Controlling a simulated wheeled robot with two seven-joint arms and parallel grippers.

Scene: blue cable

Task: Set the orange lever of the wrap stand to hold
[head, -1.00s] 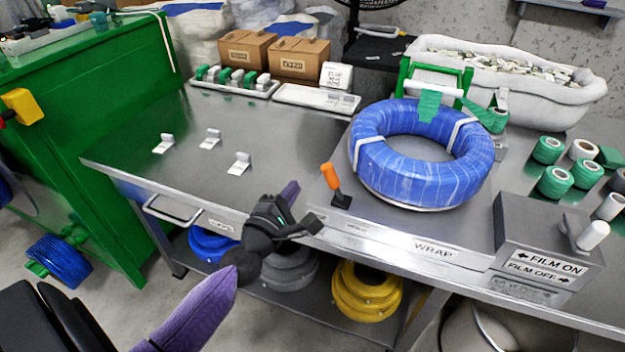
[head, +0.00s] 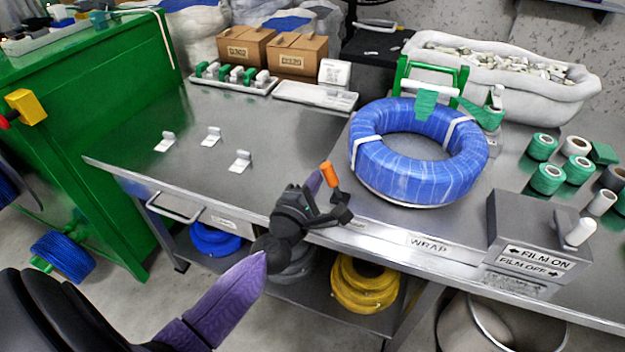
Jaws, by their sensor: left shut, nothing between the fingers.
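The orange lever (head: 329,174) stands on the front left part of the wrap stand (head: 385,228), tilted with its top to the left. Its base is partly hidden behind my left gripper. My left gripper (head: 335,204) is shut and empty, right at the lever's lower part; I cannot tell whether it touches. The blue cable coil (head: 420,178), bound with white straps, lies on the stand to the right of the lever. A hold label cannot be read. My right gripper is not in view.
A grey box marked FILM ON and FILM OFF (head: 540,240) with a white-handled switch stands at the front right. Green and white rolls (head: 548,178) stand at the right. Small white brackets (head: 240,161) sit on the left tabletop, which is otherwise mostly clear. A green cabinet (head: 95,140) stands at the left.

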